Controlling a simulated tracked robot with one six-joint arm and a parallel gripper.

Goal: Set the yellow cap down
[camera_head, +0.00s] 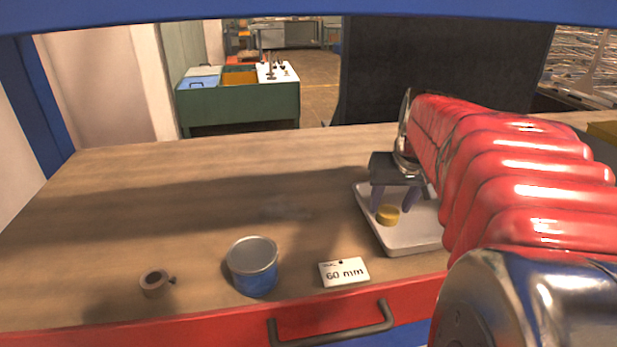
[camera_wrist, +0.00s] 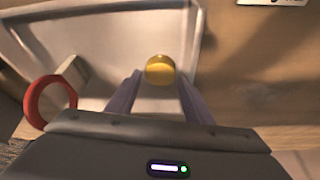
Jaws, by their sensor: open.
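The yellow cap (camera_head: 387,215) sits in the white tray (camera_head: 397,244) on the workbench, near the tray's left side. My gripper (camera_head: 394,204) is over the tray with its fingers pointing down. In the wrist view the cap (camera_wrist: 160,69) shows just beyond and between the two finger tips (camera_wrist: 158,88). The fingers are apart, and I see no clear contact with the cap. The tray's floor and rim (camera_wrist: 75,20) show around it in the wrist view. My arm hides the tray's right part in the head view.
A blue can (camera_head: 253,268) with a grey lid, a tape roll (camera_head: 155,283) and a white "60 mm" card (camera_head: 344,272) stand or lie along the front. A red ring (camera_wrist: 48,101) shows in the wrist view. The bench's left and middle (camera_head: 180,205) are clear.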

